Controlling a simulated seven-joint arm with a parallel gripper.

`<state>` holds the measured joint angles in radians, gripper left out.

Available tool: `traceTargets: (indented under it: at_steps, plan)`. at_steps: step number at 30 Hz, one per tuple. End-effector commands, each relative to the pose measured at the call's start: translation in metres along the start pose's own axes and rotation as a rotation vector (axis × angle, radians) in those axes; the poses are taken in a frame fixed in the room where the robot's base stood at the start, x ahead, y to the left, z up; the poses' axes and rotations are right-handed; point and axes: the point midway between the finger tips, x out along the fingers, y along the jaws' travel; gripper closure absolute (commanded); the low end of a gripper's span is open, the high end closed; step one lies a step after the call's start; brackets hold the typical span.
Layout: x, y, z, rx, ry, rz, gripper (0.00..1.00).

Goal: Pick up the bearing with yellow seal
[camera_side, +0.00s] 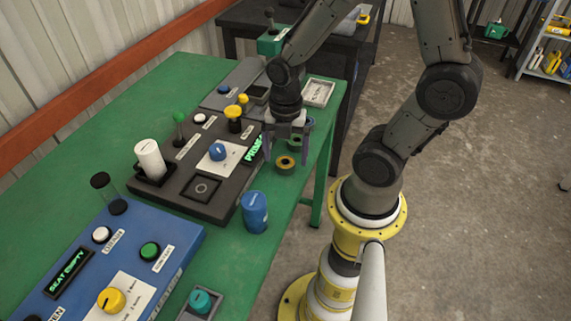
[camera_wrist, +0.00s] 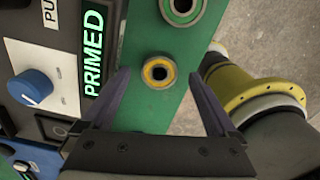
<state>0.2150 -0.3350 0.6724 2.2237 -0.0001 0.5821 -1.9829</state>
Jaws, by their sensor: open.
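The bearing with yellow seal (camera_side: 285,168) lies flat on the green bench near its right edge. In the wrist view the bearing (camera_wrist: 147,72) shows a yellow ring around a dark bore, inside a grey outer ring. My gripper (camera_side: 286,152) is pointed down over the bench at the bearing. In the wrist view my gripper (camera_wrist: 160,76) is open and empty, with one finger on each side of the bearing and clear space between. I cannot tell how high the fingertips are above it.
A green-sealed bearing (camera_wrist: 168,14) lies close beyond the yellow one. A dark control panel (camera_side: 184,203) with a PRIMED display borders the left finger. A blue can (camera_side: 254,213) stands nearer the side camera. A white tray (camera_side: 319,92) is at the bench's far end.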

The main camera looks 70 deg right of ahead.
Motion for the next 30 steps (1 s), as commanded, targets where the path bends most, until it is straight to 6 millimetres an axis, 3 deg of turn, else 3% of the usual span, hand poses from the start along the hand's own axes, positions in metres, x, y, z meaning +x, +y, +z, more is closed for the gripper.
traceTargets:
  at_steps: [4,11,14,27,30]
  plan:
    - [0.0132,0.0001,0.0002,0.000,0.000,-0.001,0.06]
    - [0.0145,0.0004,0.0004,0.000,-0.001,0.001,0.06]
    - [0.0144,0.0005,0.0004,0.000,-0.001,0.002,0.21]
    - [0.0141,0.0006,0.0005,0.000,-0.001,0.002,1.00]
    - [0.0139,0.0008,0.0005,0.000,-0.001,0.002,1.00]
